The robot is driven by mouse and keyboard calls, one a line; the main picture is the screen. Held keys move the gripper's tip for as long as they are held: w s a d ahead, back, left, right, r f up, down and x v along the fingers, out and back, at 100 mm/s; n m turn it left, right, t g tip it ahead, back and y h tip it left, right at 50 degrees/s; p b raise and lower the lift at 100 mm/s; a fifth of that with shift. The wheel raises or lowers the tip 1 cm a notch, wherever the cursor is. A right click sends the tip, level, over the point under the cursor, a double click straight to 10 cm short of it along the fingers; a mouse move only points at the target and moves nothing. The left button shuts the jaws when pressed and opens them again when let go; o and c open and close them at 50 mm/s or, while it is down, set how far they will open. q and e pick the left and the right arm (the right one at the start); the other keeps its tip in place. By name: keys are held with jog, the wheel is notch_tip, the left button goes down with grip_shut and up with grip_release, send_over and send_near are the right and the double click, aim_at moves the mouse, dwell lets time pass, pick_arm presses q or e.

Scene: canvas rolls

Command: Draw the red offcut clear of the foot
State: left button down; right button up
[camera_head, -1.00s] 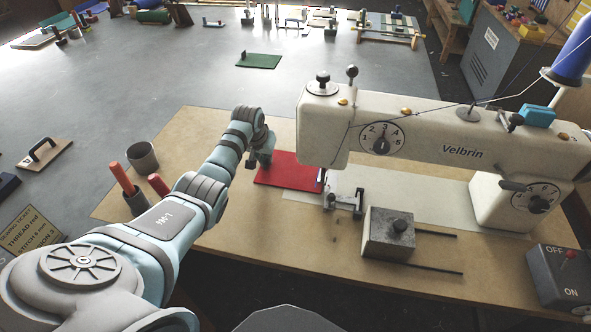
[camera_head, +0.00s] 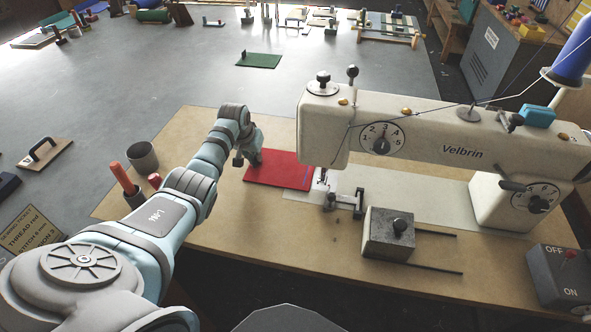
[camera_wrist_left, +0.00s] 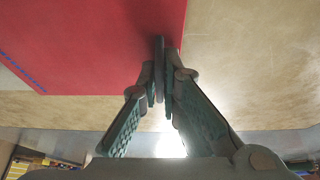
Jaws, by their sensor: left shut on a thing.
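The red offcut (camera_head: 280,172) lies flat on the tan board, left of the sewing machine's foot (camera_head: 323,178). Its right edge, with a thin blue line, shows left of the foot, with a narrow pale strip between them. In the left wrist view the offcut (camera_wrist_left: 80,40) fills the upper left, with blue marks along one edge. My left gripper (camera_head: 248,159) is at the offcut's left end. My right gripper is not in view.
The cream sewing machine (camera_head: 420,125) stands to the right. A grey block (camera_head: 388,235) sits in front of the foot. A grey cup (camera_head: 142,156) and a holder with a red-orange stick (camera_head: 122,178) stand left of my arm. The grey table behind the board is largely clear.

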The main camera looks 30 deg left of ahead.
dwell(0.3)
pick_arm(q)
jog(key=shift+s+a, duration=0.2)
jog(key=shift+a, duration=0.3)
jog(key=shift+s+a, duration=0.15)
jog(key=shift+a, duration=0.3)
jog(key=c, duration=2.1)
grip_release()
jog(key=shift+d, duration=0.1)
jog(key=shift+o, duration=0.2)
notch_tip(320, 180, up, 4)
jog(key=p, duration=0.4)
jog(key=shift+r+p, duration=0.15)
jog(key=shift+p, duration=0.15)
jog(key=shift+o, duration=0.6)
